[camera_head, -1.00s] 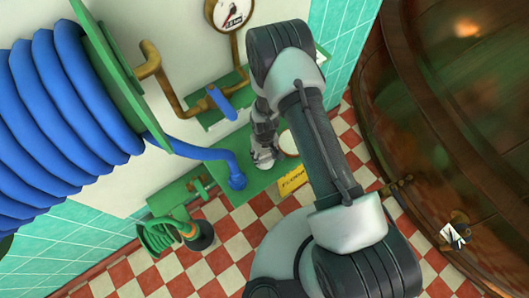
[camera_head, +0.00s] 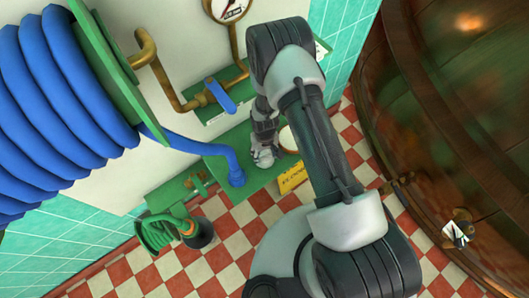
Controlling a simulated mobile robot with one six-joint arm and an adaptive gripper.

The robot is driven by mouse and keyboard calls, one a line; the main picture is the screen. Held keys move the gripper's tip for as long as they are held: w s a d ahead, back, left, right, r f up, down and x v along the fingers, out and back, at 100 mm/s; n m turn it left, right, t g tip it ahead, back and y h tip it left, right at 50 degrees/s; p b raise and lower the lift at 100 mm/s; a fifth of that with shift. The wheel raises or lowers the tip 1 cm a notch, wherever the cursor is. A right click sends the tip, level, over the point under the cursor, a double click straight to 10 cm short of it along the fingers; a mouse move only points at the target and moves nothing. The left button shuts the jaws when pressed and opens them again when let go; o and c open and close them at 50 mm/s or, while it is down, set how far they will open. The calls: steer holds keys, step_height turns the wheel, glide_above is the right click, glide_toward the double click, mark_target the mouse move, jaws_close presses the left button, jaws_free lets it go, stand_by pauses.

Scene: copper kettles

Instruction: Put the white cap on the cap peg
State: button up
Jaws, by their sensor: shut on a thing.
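My gripper (camera_head: 264,153) is low over the green shelf at the wall, just right of the blue hose's end. It is shut on a small pale thing at its fingertips, which looks to be the white cap (camera_head: 264,160); the fingers hide most of it. A round white-topped thing with a tan rim (camera_head: 289,140) stands just right of the gripper, partly behind my arm. I cannot make out the cap peg for certain. Whether the cap touches the shelf is too small to tell.
A blue hose (camera_head: 190,147) runs from the large coil to the green shelf (camera_head: 222,167). A yellow sign (camera_head: 292,177) hangs on its front. A blue-handled valve (camera_head: 220,95) is above. A green hose reel (camera_head: 165,232) is lower left, a large copper vessel (camera_head: 450,120) right.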

steer(key=shift+f+b, duration=0.45)
steer(key=o, duration=1.1)
step_height(320, 180, up, 12)
steer(key=shift+r, duration=0.1)
stand_by(0.4)
